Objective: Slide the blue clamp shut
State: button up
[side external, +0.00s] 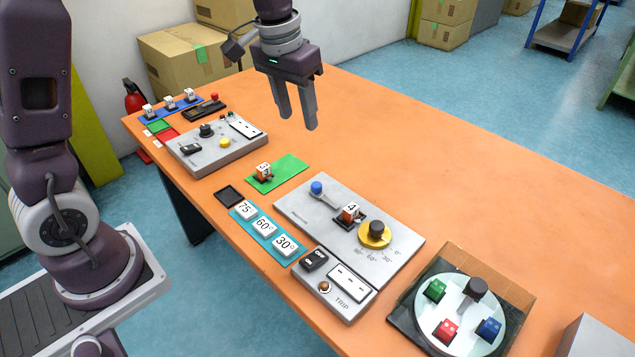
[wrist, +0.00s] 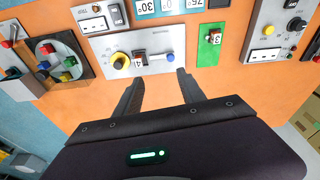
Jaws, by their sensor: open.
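The blue clamp knob (side external: 317,188) sits on the end of a grey lever on a light grey panel (side external: 300,212). It also shows in the wrist view (wrist: 170,57), just beyond my fingertips. Beside the lever, a white and orange block marked 4 (side external: 350,211) sits in a dark holder; it also shows in the wrist view (wrist: 139,61). A yellow dial with a black knob (side external: 375,233) is on the block's other side. My gripper (side external: 297,122) is open and empty, high above the orange table, apart from the clamp; its fingers point down.
A green mat (side external: 291,168) with a numbered block lies beside the panel. Angle tiles (side external: 265,225) and a TRIP box (side external: 333,289) are at the near side. A turntable with colored blocks (side external: 460,312) is at the right. The table's far side is clear.

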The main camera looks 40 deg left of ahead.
jog(key=g, duration=0.2)
send_near(317, 184)
jog(key=shift+n, duration=0.3)
notch_tip(317, 184, down, 9)
jog(key=shift+f, duration=0.15)
jog(key=shift+w, duration=0.1)
grip_shut()
dwell(0.4)
